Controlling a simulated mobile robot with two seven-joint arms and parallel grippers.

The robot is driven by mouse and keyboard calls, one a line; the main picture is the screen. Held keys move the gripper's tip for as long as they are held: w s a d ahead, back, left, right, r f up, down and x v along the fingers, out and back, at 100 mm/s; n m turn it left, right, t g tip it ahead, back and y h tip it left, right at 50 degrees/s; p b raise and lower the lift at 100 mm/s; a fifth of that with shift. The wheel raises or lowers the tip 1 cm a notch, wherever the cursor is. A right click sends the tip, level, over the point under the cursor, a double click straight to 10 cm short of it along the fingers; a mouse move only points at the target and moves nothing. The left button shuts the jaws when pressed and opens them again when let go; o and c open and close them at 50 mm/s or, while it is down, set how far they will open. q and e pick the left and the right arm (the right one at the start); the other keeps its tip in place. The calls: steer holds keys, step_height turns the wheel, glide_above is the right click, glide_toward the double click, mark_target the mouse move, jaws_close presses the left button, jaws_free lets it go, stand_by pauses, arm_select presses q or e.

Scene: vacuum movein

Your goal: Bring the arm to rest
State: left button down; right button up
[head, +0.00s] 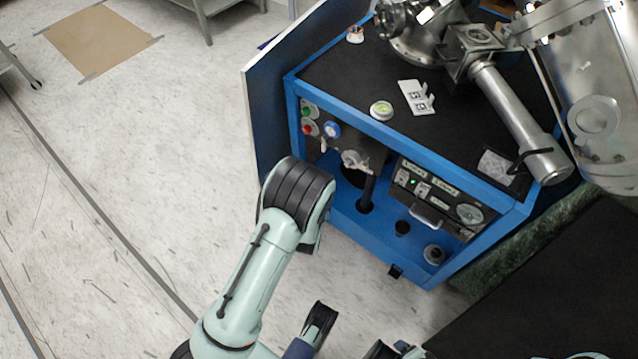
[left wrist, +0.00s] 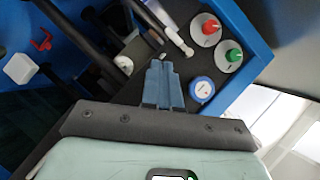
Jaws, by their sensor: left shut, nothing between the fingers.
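My left arm (head: 265,265) rises from the bottom of the head view, and its black-banded joint (head: 297,192) stands in front of the blue-framed cabinet (head: 315,90). I cannot make out the left gripper's fingers in the head view. In the left wrist view the left gripper (left wrist: 163,68) shows blue fingers closed together with nothing between them. It points toward the cabinet's control panel, with the blue-rimmed gauge (left wrist: 201,89) just right of the fingers. Whether it touches anything is unclear.
The panel has a red knob (left wrist: 210,27) and a green knob (left wrist: 233,55). A valve (head: 355,160) stands in the cabinet's open front. Metal vacuum chamber parts (head: 515,115) sit on top.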

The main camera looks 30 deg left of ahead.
stand_by(0.4)
